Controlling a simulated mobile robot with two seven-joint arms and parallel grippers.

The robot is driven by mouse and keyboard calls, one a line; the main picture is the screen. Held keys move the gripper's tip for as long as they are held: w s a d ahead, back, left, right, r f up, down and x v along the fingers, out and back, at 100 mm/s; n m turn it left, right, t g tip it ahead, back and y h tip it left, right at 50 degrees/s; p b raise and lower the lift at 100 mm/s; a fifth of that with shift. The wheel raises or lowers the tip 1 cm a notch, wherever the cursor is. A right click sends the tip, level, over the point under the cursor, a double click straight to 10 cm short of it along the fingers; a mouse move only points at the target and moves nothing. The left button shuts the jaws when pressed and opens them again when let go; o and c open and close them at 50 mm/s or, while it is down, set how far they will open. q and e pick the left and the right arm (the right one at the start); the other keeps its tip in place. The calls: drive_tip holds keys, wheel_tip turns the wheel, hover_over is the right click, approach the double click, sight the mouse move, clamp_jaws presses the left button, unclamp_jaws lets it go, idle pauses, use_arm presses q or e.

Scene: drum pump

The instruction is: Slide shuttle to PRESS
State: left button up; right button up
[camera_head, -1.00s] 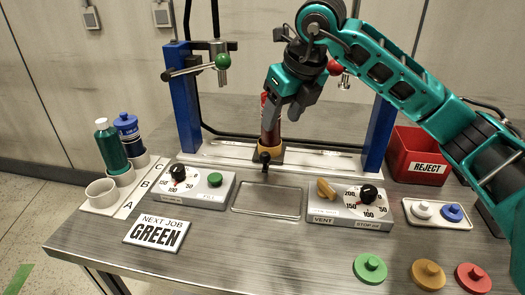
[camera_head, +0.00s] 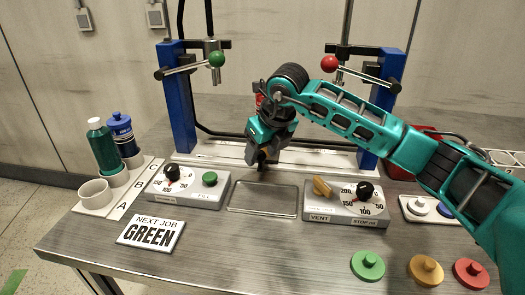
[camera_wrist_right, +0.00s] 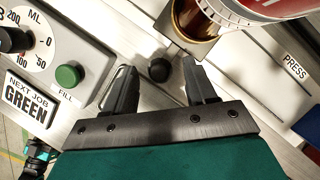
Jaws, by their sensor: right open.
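The shuttle sits on the pale rail (camera_head: 325,167) near the middle, with its black knob (camera_wrist_right: 159,70) facing me. It carries a bottle with an amber lower part (camera_wrist_right: 193,22) and a red body; in the head view my arm hides most of it. My right gripper (camera_head: 264,160) is at the knob, pointing down. In the right wrist view its two fingers stand open, one on each side of the knob, with gaps showing. The PRESS label (camera_wrist_right: 295,66) is to the right in that view.
A fill box (camera_head: 190,187) stands front left and a vent box (camera_head: 343,203) front right, with an empty tray (camera_head: 262,198) between. Blue press posts (camera_head: 178,110) flank the rail. Bottles stand at left; a red bin (camera_head: 398,171) is partly behind my arm.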

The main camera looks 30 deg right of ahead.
drive_tip(key=shift+c, duration=0.2)
clamp_jaws()
idle(0.3)
